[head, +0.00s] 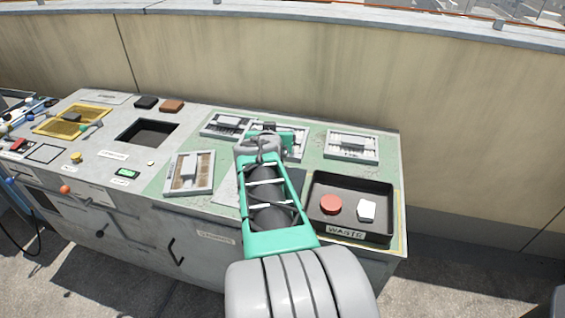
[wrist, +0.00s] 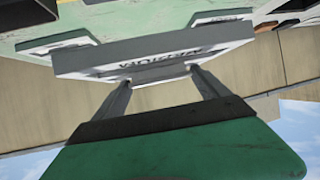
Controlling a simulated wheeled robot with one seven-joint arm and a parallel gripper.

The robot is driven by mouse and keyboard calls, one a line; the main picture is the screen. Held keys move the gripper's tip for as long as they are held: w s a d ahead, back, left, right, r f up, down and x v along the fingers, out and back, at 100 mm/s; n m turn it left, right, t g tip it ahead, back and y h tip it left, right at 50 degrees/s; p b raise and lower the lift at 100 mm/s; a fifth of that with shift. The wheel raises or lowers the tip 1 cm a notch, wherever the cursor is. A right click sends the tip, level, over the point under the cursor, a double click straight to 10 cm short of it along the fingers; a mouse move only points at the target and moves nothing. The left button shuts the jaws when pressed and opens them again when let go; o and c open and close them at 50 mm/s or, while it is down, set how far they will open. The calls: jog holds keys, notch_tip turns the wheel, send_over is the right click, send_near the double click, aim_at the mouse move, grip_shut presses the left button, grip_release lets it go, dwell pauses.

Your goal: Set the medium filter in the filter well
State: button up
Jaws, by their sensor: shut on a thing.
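My gripper (wrist: 160,88) is shut on the near edge of a pale framed filter (wrist: 150,60) in the wrist view. The dark lettering on its edge appears upside down and seems to read MEDIUM. In the head view my gripper (head: 265,145) is over the back middle of the green mat, partly hiding a filter (head: 292,135) there. Whether the held filter touches the mat is unclear. A dark square opening (head: 148,132), apparently the filter well, lies left of the mat and looks empty.
Other filters lie on the mat at back left (head: 226,124), right (head: 351,146) and front left (head: 190,172). A black waste tray (head: 350,183) at right holds a red and a white piece. Black (head: 146,102) and brown (head: 172,106) blocks sit behind the opening. A wall stands behind.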

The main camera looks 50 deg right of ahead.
jog(key=d+f, duration=0.1)
jog(key=d, duration=0.1)
jog(key=w+d+f, duration=0.1)
jog(key=d, duration=0.1)
jog(key=w+d+f+b, duration=0.1)
jog(key=d, duration=0.1)
jog(key=shift+w+d+f, duration=0.25)
jog(key=shift+d+f, duration=0.05)
jog(key=shift+d, duration=0.05)
jog(key=d+f+b, duration=0.1)
jog(key=d+f, duration=0.1)
jog(key=w+d+f+b, duration=0.1)
jog(key=f, duration=0.1)
jog(key=w+d+f+b, duration=0.1)
jog(key=d+f, duration=0.1)
jog(key=shift+w+d, duration=0.15)
jog(key=shift+d, duration=0.15)
jog(key=shift+d+f+b, duration=0.1)
jog(key=shift+f+b, duration=0.65)
jog(key=shift+f, duration=0.95)
jog(key=o, duration=1.8)
